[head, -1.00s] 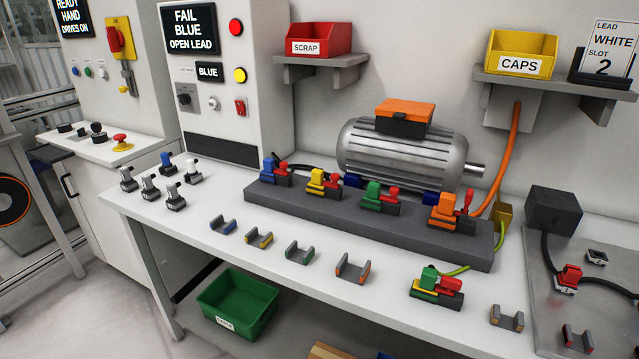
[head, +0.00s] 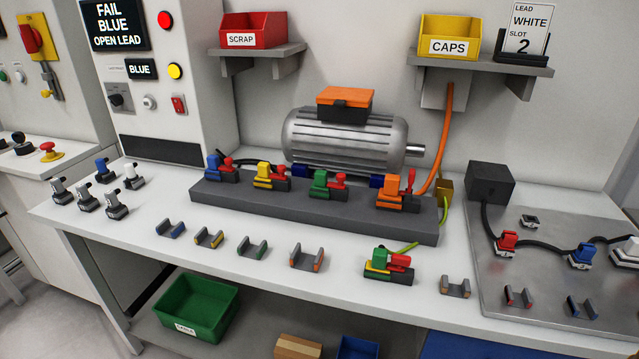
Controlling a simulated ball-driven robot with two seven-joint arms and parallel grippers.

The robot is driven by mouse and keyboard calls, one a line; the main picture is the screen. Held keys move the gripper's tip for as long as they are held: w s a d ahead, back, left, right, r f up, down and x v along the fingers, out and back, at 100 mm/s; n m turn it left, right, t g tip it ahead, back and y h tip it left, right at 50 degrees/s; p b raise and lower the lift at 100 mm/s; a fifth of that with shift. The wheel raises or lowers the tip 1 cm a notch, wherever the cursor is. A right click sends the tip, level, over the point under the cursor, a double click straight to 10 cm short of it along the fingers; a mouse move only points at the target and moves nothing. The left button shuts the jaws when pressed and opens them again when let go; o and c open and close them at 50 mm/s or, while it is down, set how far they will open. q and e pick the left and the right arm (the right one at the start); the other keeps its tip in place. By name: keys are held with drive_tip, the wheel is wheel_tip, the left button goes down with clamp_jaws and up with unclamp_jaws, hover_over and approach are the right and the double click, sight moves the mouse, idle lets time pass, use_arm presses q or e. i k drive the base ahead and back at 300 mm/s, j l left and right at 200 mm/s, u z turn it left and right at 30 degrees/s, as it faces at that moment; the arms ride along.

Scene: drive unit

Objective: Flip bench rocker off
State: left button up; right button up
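A red rocker switch (head: 179,104) sits on the front of the white test cabinet (head: 200,60) at the left back of the bench. It is beside a white knob (head: 149,102) and a black rotary switch (head: 118,97). It is too small to tell which way it is tipped. Above it a red lamp (head: 165,20) and a yellow lamp (head: 175,71) look bright. Black displays read "FAIL BLUE OPEN LEAD" (head: 114,25) and "BLUE" (head: 140,69). Neither of my grippers shows in the head view.
The white bench (head: 180,262) holds a grey connector block (head: 310,213), a motor (head: 345,140), several loose clips and small connectors. Red (head: 254,30) and yellow (head: 449,38) bins stand on wall shelves. A green bin (head: 196,306) is below.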

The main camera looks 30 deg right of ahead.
sight(178, 105)
drive_tip(key=i+j+u, duration=0.25)
drive_tip(key=i+u, duration=0.25)
drive_tip(key=i+j+u, duration=0.1)
drive_tip(key=i+u, duration=0.35)
drive_tip(key=k+j, duration=0.05)
drive_tip(key=k, duration=0.05)
